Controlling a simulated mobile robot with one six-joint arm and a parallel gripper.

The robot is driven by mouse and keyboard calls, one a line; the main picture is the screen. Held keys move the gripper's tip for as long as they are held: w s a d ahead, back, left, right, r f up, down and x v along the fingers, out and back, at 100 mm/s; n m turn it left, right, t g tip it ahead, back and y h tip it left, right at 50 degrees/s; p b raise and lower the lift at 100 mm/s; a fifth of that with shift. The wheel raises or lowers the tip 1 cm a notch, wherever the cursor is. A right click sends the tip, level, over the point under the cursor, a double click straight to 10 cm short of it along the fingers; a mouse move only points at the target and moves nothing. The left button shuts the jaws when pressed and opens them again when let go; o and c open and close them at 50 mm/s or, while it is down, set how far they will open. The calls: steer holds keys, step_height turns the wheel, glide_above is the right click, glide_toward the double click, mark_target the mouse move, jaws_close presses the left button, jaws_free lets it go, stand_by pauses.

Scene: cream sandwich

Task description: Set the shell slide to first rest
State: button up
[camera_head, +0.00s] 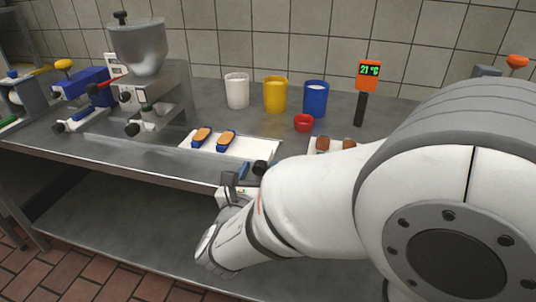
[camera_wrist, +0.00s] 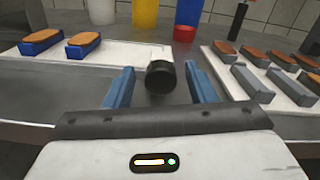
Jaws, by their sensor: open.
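A white plate (camera_head: 246,146) lies on the steel counter and carries two blue holders with orange-brown shells (camera_head: 226,138). It also shows at the upper left of the wrist view (camera_wrist: 120,57). A dark round knob (camera_head: 260,167) stands at its right front corner; I take this plate and knob for the shell slide. My gripper (camera_head: 236,184) is at the counter's front edge, near the knob. In the wrist view my gripper (camera_wrist: 160,90) is open, with the knob (camera_wrist: 160,76) appearing between its blue-grey fingers. I see no contact; the depth between them is unclear.
A white tray (camera_wrist: 232,84) with several brown shells in grey holders lies to the right. White (camera_head: 237,91), yellow (camera_head: 275,95) and blue (camera_head: 316,98) containers and a red ring-like dish (camera_head: 303,123) stand behind. A hopper machine (camera_head: 140,50) is at left; a display (camera_head: 368,71) reads 21 °C.

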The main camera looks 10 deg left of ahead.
steer(key=shift+w, duration=0.5)
steer(key=shift+d, duration=0.1)
jaws_close()
